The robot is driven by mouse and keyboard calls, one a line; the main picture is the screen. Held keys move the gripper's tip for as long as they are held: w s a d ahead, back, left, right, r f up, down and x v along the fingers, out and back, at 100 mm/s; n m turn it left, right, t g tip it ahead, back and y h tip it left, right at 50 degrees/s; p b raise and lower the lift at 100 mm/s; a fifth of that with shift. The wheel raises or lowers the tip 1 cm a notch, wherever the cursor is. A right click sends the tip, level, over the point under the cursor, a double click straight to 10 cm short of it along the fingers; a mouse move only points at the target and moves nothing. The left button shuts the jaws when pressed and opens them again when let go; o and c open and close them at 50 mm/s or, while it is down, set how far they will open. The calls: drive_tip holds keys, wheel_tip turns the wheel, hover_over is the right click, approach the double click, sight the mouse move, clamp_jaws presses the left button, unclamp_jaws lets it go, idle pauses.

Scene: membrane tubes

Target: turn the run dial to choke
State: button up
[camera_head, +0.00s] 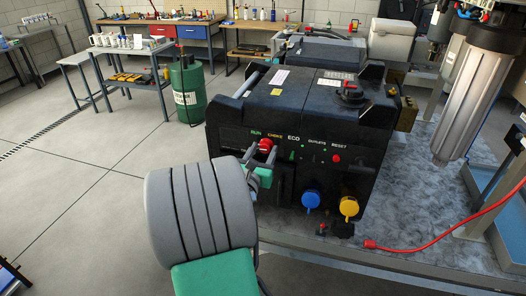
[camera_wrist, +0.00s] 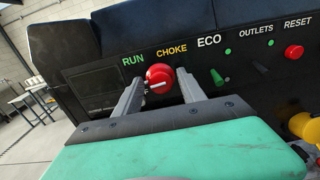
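The red run dial (camera_wrist: 160,72) sits on the front panel of a black machine, below the RUN and CHOKE labels. A short white line on its face lies nearly along the panel's label row; which end is the pointer is unclear. My gripper (camera_wrist: 161,80) has one grey finger on each side of the dial, very close to its rim. Whether the fingers press on it is unclear. In the head view the dial (camera_head: 265,145) shows just beyond my gripper (camera_head: 260,154).
To the right on the panel are a green switch (camera_wrist: 217,77) under ECO and a red RESET button (camera_wrist: 294,52). Lower down are a blue cap (camera_head: 310,201) and a yellow cap (camera_head: 349,206). A red cable (camera_head: 440,232) lies at right.

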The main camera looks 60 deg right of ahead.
clamp_jaws()
